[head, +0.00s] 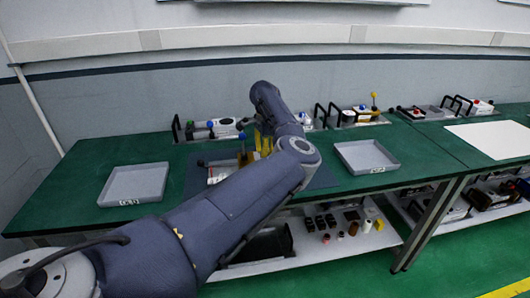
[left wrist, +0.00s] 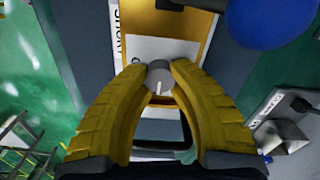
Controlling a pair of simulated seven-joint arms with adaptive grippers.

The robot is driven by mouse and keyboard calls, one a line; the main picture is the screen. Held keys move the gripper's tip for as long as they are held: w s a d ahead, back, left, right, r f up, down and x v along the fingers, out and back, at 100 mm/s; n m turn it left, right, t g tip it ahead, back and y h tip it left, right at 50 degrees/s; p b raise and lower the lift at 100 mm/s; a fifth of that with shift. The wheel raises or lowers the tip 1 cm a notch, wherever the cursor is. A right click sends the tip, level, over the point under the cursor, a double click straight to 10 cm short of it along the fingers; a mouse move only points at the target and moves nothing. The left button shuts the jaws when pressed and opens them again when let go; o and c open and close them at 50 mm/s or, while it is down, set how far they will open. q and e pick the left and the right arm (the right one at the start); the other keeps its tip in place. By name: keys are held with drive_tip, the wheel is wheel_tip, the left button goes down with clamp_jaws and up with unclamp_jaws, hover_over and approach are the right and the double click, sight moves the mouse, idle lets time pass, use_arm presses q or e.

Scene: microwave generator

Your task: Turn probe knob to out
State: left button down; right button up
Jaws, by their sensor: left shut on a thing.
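The probe knob (left wrist: 159,76) is a small round grey knob with a white pointer mark, set by a white panel (left wrist: 185,49) on a yellow-orange unit. In the left wrist view its pointer runs nearly straight up and down. My left gripper (left wrist: 159,82) has its yellow fingers closed on both sides of the knob. In the head view the left gripper (head: 263,143) is small and partly covered by my own arm, over the dark mat (head: 197,162) on the green bench. My right gripper is not in view.
A blue ball (left wrist: 268,18) is close to the right finger in the wrist view. Grey trays (head: 135,186) and (head: 367,156) stand left and right of the mat. Several devices with handles and coloured knobs line the bench's back edge. A shelf (head: 330,245) below holds small parts.

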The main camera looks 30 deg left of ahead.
use_arm(q)
drive_tip(key=shift+m, duration=0.3)
drive_tip(key=m, duration=0.3)
drive_tip(key=shift+d+m, duration=0.1)
drive_tip(key=shift+m, duration=0.3)
drive_tip(key=m, duration=0.4)
drive_tip(key=shift+m, duration=0.3)
drive_tip(key=m, duration=0.4)
drive_tip(key=shift+s, duration=0.1)
drive_tip(key=shift+m, duration=2.4)
drive_tip(key=c, duration=1.1)
unclamp_jaws()
drive_tip(key=shift+o, duration=0.2)
